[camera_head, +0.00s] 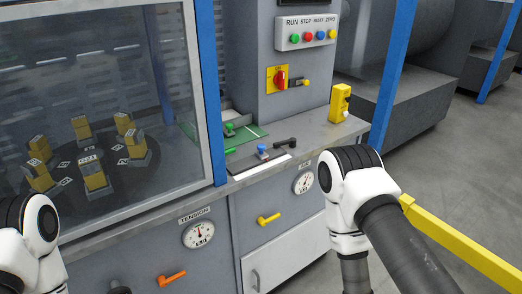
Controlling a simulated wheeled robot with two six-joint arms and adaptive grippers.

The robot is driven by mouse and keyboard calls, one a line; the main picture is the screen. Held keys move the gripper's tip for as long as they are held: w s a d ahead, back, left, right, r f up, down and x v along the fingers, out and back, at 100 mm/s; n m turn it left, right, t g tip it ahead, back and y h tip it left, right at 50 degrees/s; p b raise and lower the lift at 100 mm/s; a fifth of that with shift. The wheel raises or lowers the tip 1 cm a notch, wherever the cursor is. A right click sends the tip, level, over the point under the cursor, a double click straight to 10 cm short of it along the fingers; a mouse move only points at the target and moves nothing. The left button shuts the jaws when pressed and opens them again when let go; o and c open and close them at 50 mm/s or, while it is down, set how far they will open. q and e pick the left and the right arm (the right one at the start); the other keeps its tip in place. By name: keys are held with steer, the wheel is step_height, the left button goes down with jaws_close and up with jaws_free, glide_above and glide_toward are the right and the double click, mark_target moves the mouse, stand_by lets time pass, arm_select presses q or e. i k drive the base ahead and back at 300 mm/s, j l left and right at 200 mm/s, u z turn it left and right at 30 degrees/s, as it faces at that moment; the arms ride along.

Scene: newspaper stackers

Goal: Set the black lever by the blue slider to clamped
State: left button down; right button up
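The black lever (286,143) is on the grey ledge at the middle of the head view, just right of the blue slider (262,149). Its handle points to the right; I see no readable mark for its setting. The blue slider stands upright on a dark strip, with a white strip in front of it. Neither of my grippers is in view. My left arm shows at the lower left edge. My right arm shows right of the ledge, clear of the lever, and runs out of the bottom of the picture.
Green handles (230,129) are left of the slider. A yellow box (340,102) stands on the ledge's right end. A red switch (281,78) and buttons (307,37) are above. Glass and a blue post (209,95) border the left. A yellow rail (465,255) is at right.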

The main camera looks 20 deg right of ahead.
mark_target(292, 141)
steer(key=z, duration=1.55)
steer(key=i+j, duration=0.15)
steer(key=i, duration=0.3)
steer(key=l+z, duration=0.05)
